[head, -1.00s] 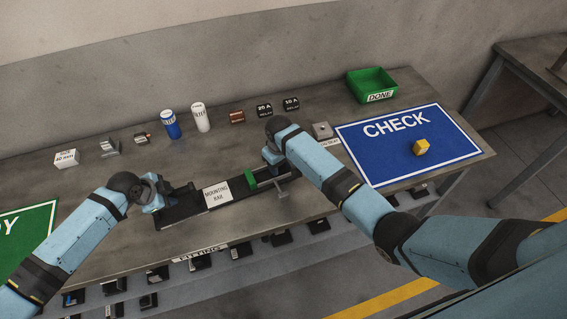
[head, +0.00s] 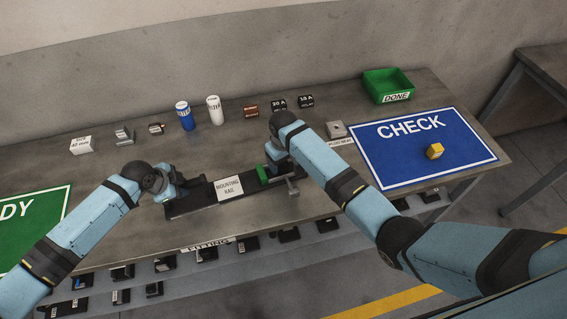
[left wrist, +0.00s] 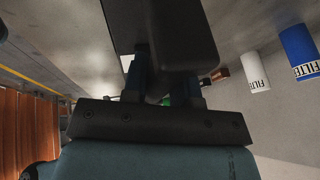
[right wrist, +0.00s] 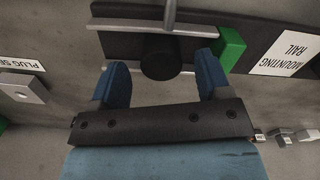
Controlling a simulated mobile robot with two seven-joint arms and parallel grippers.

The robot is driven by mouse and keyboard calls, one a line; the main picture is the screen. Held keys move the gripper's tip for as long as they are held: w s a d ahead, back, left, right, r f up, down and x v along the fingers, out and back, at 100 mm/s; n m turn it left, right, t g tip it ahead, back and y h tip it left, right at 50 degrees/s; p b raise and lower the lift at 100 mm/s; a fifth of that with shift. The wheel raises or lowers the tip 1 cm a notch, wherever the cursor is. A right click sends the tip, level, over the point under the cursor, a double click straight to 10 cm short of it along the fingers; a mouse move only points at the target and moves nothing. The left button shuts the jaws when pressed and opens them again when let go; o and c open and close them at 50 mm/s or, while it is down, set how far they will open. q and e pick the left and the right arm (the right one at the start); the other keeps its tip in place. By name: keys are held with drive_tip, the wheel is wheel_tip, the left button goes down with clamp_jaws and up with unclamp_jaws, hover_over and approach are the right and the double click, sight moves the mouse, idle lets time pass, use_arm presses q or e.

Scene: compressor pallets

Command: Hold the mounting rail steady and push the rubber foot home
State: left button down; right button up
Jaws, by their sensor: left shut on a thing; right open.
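The mounting rail (head: 205,199) is a long dark bar with a white label, lying near the front of the bench. My left gripper (head: 172,190) is shut on the rail's left end; in the left wrist view its fingers meet a dark block (left wrist: 165,35). My right gripper (head: 277,168) is open over the rail's right end. In the right wrist view, a black round piece (right wrist: 160,57), seemingly the rubber foot, sits at the rail between the open fingertips, with gaps on both sides. A green block (right wrist: 229,48) is on the rail beside one finger.
A grey metal T-shaped piece (head: 292,187) sticks out at the rail's front. Filter cans (head: 214,110), relays and small parts stand along the back. A green DONE bin (head: 388,86) and blue CHECK mat (head: 400,160) are at the right. Bench between rail and back row is mostly clear.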

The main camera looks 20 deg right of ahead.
sight(284, 165)
wheel_tip(284, 165, up, 11)
drive_tip(key=shift+f, duration=0.2)
drive_tip(key=shift+c, duration=0.3)
drive_tip(key=shift+d+f, duration=0.1)
drive_tip(key=shift+d, duration=0.05)
drive_tip(key=c, duration=0.4)
drive_tip(key=d+f+y, duration=0.2)
drive_tip(key=d, duration=0.1)
drive_tip(key=d+f+y, duration=0.1)
drive_tip(key=d, duration=0.1)
drive_tip(key=shift+f+n, duration=0.15)
drive_tip(key=shift+n, duration=0.25)
clamp_jaws()
drive_tip(key=d+f+t+y, duration=0.15)
drive_tip(key=d+y, duration=0.25)
drive_tip(key=d, duration=0.4)
drive_tip(key=shift+t, duration=0.35)
drive_tip(key=x, duration=0.5)
drive_tip(key=w+x, duration=0.1)
drive_tip(key=x, duration=0.2)
drive_tip(key=shift+a+f, duration=0.15)
drive_tip(key=a, duration=0.3)
drive_tip(key=shift+s+a+f, duration=0.1)
drive_tip(key=shift+s+f, duration=0.3)
drive_tip(key=shift+s+a, duration=0.2)
drive_tip(key=shift+a, duration=0.3)
